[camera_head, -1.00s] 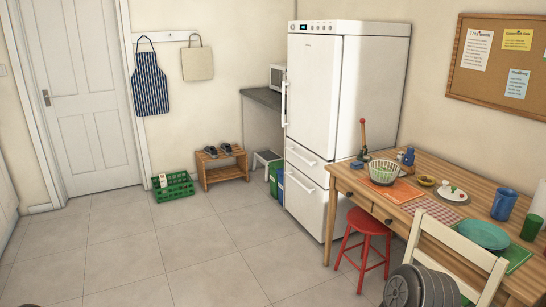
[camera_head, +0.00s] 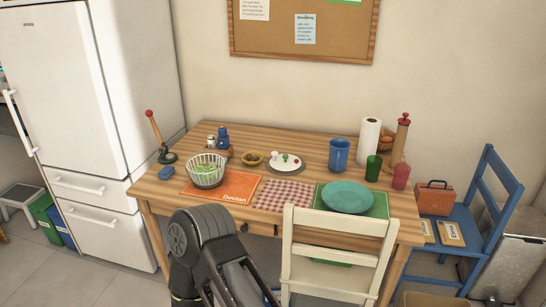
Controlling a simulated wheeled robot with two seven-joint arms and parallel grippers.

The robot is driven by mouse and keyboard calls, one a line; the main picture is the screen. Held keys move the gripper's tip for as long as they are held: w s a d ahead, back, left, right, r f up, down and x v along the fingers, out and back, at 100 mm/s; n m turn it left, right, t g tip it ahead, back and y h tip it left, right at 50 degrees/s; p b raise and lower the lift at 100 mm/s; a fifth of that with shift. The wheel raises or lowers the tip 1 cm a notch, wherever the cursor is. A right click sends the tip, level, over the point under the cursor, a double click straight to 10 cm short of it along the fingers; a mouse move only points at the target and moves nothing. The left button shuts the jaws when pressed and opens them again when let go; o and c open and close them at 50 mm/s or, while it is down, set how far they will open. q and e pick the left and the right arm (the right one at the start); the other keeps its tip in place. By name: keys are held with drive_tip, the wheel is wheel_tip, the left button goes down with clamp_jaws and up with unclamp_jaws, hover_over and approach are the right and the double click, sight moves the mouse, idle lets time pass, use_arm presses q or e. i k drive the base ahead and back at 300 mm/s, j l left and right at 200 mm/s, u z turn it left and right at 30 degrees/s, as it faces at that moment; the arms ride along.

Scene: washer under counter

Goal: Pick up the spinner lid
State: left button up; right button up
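What looks like the spinner lid (camera_head: 284,165), a flat white round disc with small white, green and red parts on top, lies on the wooden table, right of a small yellow bowl. A white slotted basket (camera_head: 207,171) with green leaves inside stands to its left, at the edge of an orange placemat. A dark jointed arm part of mine rises at the bottom centre, in front of the table. Neither gripper's fingertips can be made out, and nothing of mine touches the lid.
A cream chair (camera_head: 335,238) stands at the table's front right, near a teal plate (camera_head: 346,197). A blue mug (camera_head: 339,154) and green cup (camera_head: 373,167) stand right of the lid. A red-knobbed lever (camera_head: 156,138) stands at the left. A blue chair (camera_head: 481,215) is at right.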

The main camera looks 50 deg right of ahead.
sight(285, 166)
drive_tip(key=i+j+z, duration=0.15)
drive_tip(key=i+z, duration=0.25)
drive_tip(key=i+j+z, duration=0.25)
drive_tip(key=i+z, duration=0.15)
drive_tip(key=i+j+z, duration=0.4)
